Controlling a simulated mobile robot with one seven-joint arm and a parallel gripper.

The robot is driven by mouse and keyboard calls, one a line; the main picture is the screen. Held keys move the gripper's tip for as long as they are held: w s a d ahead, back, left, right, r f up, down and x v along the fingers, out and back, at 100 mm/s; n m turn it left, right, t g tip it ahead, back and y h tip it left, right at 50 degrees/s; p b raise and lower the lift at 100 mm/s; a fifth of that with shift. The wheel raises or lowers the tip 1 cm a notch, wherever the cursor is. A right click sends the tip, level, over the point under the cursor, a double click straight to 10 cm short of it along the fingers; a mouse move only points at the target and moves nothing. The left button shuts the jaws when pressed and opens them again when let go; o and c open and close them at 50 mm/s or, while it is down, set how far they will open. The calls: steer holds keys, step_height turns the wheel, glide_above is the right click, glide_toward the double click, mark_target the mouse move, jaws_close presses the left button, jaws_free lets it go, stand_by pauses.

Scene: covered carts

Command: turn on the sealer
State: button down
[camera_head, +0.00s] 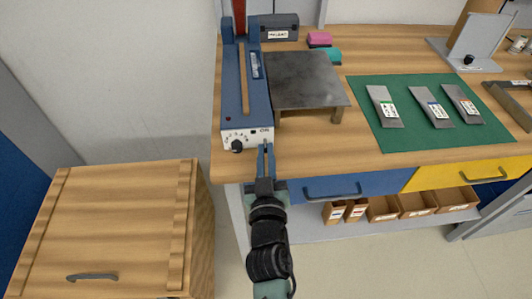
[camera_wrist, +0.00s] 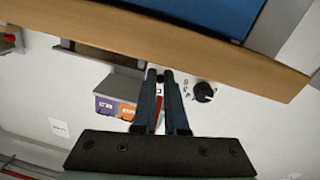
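The sealer (camera_head: 232,92) is a long blue machine with a pale front panel at the left end of the workbench. A black round knob (camera_head: 237,146) sits low on the panel's left; the wrist view, which looks upside down, shows the knob (camera_wrist: 203,91) too. A small dark switch (camera_head: 253,132) lies beside lettering that seems to read "ON". My gripper (camera_head: 265,147) is just in front of the panel's right side. In the wrist view its blue fingers (camera_wrist: 160,74) are a narrow gap apart, with a small dark part showing between the tips. I cannot tell whether they touch the panel.
A grey metal plate (camera_head: 305,80) stands right of the sealer. A green mat (camera_head: 410,135) holds three grey pouches (camera_head: 432,108). A wooden cabinet (camera_head: 105,225) stands left of my arm. Blue (camera_head: 340,189) and yellow (camera_head: 450,176) drawers hang under the workbench edge.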

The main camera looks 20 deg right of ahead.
mark_target(266, 141)
steer(key=shift+r+p, duration=0.15)
steer(key=shift+p, duration=0.3)
steer(key=r+g+p, duration=0.1)
steer(key=p, duration=0.4)
steer(key=shift+r, duration=0.1)
steer(key=g+p, duration=0.1)
steer(key=p, duration=0.4)
steer(key=r+g+y+p, duration=0.1)
steer(key=p, duration=0.5)
steer(key=shift+g, duration=0.3)
steer(key=g+p, duration=0.1)
steer(key=p, duration=0.2)
steer(key=g+y+p, duration=0.1)
steer(key=p, duration=0.3)
steer(key=shift+r, duration=0.3)
steer(key=g+p, duration=0.2)
steer(key=p, duration=0.1)
steer(key=shift+w+r+n+y+p, duration=0.1)
steer(key=shift+w+n+y+p, duration=0.1)
steer(key=shift+n+y+p, duration=0.1)
steer(key=shift+g+p, duration=0.35)
steer(key=shift+g, duration=0.15)
steer(key=c, duration=1)
jaws_free()
steer(key=shift+o, duration=0.2)
